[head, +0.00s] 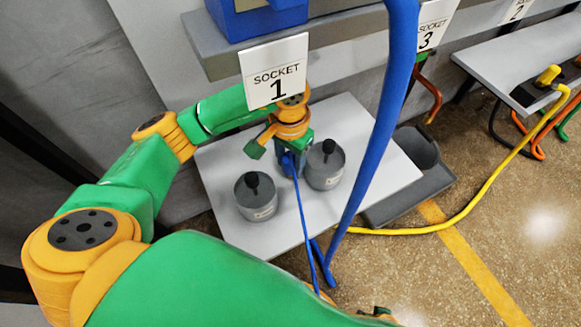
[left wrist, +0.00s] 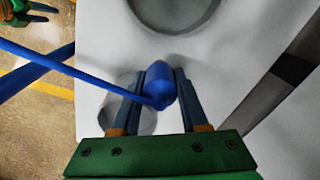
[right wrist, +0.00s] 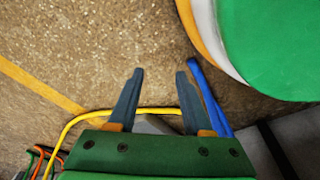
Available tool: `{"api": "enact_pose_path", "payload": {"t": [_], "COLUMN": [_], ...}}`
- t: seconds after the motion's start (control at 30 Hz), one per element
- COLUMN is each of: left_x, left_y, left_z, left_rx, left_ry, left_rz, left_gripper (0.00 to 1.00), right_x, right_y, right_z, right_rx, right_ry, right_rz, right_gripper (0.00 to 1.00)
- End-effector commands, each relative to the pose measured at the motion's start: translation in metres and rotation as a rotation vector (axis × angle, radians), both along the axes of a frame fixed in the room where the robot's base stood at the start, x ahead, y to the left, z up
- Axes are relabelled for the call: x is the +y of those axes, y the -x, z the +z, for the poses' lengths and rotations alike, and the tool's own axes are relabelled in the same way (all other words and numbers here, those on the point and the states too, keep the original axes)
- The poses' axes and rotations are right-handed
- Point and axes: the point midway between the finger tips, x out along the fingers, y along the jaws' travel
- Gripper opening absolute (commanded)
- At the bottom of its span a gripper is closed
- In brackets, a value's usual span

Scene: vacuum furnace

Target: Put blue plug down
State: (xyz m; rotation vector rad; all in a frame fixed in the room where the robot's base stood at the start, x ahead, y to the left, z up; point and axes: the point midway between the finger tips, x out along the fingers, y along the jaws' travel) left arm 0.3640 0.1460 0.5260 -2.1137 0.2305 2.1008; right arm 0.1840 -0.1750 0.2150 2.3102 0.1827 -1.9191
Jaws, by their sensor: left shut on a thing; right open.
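The blue plug (left wrist: 160,82) is between the fingers of my left gripper (left wrist: 158,74), which is shut on it. In the head view my left gripper (head: 291,162) is low over the light grey table (head: 235,235), between two grey cylinders. The plug is mostly hidden there, and I cannot tell if it touches the table. A thin blue cable (head: 303,225) runs from it toward the front. My right gripper (right wrist: 160,75) is open and empty above the floor, with a blue cable (right wrist: 208,97) beside its right finger.
Grey cylinders with black knobs, one left (head: 255,198) and one right (head: 325,168), flank my left gripper closely. A thick blue cable (head: 385,130) hangs in front. The Socket 1 sign (head: 275,72) and a blue box (head: 255,20) are above. A yellow cable (head: 480,195) crosses the floor.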

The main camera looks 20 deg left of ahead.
Motion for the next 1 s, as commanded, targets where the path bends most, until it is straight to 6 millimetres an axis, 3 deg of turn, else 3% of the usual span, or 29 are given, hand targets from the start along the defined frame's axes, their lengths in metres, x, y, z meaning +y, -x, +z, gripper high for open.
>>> {"api": "enact_pose_path", "payload": {"t": [0.03, 0.13, 0.57, 0.6, 0.67, 1.0], "left_x": [0.000, 0.000, 0.000, -0.001, -0.001, -0.001], "left_y": [0.001, 0.001, 0.000, 0.000, 0.000, 0.000], "left_z": [-0.014, -0.028, -0.031, -0.031, -0.030, -0.028], "left_rx": [0.005, 0.004, 0.000, 0.000, 0.000, 0.000], "left_ry": [0.001, 0.001, 0.000, 0.000, 0.000, 0.000], "left_rz": [-0.001, -0.001, -0.002, -0.002, -0.002, -0.002], "left_gripper": [0.00, 0.00, 0.00, 0.55, 0.71, 0.74], "right_x": [0.003, 0.004, 0.005, 0.005, 0.005, 0.004], "right_y": [-0.005, -0.012, -0.017, -0.017, -0.017, -0.017], "right_z": [-0.001, 0.006, 0.012, 0.013, 0.013, 0.015], "right_rx": [-0.006, -0.013, -0.016, -0.018, -0.016, -0.019], "right_ry": [-0.004, -0.007, -0.007, -0.007, -0.007, -0.007], "right_rz": [0.000, -0.002, -0.004, -0.004, -0.004, -0.003], "right_gripper": [0.50, 0.50, 0.50, 0.50, 0.50, 0.50]}}
